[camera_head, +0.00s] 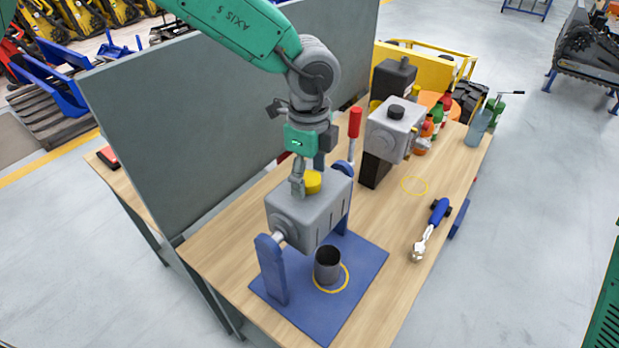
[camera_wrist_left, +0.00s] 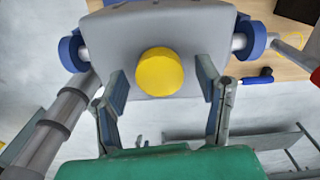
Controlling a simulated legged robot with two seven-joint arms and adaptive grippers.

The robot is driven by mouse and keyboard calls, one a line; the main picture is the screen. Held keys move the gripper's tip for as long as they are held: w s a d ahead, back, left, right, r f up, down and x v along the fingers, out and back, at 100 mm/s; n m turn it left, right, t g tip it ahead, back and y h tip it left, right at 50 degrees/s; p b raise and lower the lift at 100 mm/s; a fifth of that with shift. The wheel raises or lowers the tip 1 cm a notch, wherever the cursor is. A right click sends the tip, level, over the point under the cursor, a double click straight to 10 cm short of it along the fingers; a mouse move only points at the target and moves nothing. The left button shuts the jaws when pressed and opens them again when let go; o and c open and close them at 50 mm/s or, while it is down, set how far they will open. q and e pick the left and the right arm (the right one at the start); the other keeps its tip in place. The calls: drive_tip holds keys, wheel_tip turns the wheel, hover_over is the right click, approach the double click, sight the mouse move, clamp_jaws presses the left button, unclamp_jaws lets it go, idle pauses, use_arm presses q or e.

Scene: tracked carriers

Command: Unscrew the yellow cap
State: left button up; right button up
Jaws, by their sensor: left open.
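The yellow cap (camera_head: 313,182) sits on top of a grey box-shaped housing (camera_head: 305,213) held between blue uprights on a blue base. In the left wrist view the round yellow cap (camera_wrist_left: 160,72) shows in front of the fingers, between their lines. My left gripper (camera_head: 299,188) is above the housing, right beside the cap in the head view. In the wrist view its two fingers (camera_wrist_left: 162,88) are spread wide, with a gap on each side of the cap. They hold nothing. My right gripper is not in view.
A dark cup (camera_head: 327,265) stands on the blue base (camera_head: 345,300) inside a yellow ring. A grey panel (camera_head: 200,120) stands along the table's left side. A blue-handled tool (camera_head: 432,228) lies on the right. Bottles and a second grey unit (camera_head: 394,133) stand at the back.

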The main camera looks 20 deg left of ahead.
use_arm(q)
drive_tip(key=m, duration=0.9)
drive_tip(key=shift+m, duration=0.4)
drive_tip(key=m, duration=0.9)
drive_tip(key=shift+m, duration=0.4)
